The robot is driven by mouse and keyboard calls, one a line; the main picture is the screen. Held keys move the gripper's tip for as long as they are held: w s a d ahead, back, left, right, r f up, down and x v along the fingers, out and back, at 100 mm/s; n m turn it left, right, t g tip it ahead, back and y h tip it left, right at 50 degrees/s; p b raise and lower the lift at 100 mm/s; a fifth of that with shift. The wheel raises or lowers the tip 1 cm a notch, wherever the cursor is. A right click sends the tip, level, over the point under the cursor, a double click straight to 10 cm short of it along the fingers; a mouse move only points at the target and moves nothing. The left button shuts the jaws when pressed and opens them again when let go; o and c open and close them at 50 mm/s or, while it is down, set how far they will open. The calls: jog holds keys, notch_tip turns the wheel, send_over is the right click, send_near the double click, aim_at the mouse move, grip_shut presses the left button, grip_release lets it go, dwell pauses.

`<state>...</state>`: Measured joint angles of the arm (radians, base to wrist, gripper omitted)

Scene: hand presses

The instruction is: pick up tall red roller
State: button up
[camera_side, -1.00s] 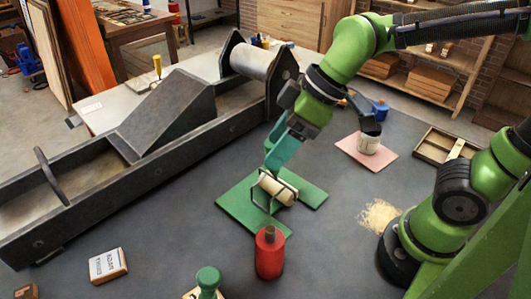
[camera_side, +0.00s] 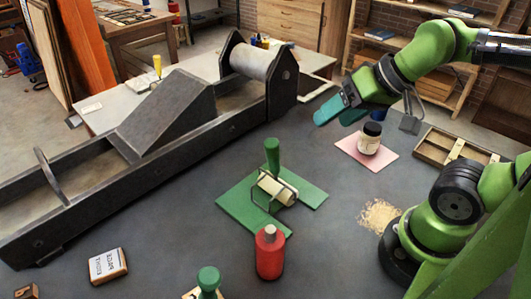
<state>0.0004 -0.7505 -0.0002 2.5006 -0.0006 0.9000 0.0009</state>
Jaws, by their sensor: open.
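An upright red cylinder (camera_side: 270,254) with a narrow tan neck stands at the front edge of the green mat; it looks more like a bottle than a roller. The hand roller (camera_side: 271,183) in view has a green handle pointing up, a wire frame and a cream drum. It rests on the green mat (camera_side: 240,206). My gripper (camera_side: 340,112) has teal fingers and is open and empty. It is raised over the back of the bench, up and right of the hand roller, touching neither the roller nor the red cylinder.
A dark-lidded jar (camera_side: 369,138) stands on a pink sheet (camera_side: 352,151) below my gripper. A wooden tray (camera_side: 433,148) lies to the right. A large dark press (camera_side: 170,125) fills the left. A green knob (camera_side: 208,278) and a labelled block (camera_side: 107,266) are in front.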

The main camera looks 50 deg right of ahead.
jog(key=o, duration=0.4)
jog(key=n+g+h, duration=0.1)
jog(key=g+h, duration=0.1)
jog(key=g, duration=0.5)
send_near(270, 228)
jog(key=f, duration=0.7)
jog(key=shift+w+a+f, duration=0.1)
jog(key=shift+a+f, duration=0.15)
jog(key=shift+d+f, duration=0.15)
jog(key=shift+f, duration=1.2)
jog(key=shift+d+f, duration=0.1)
jog(key=shift+f, duration=1.25)
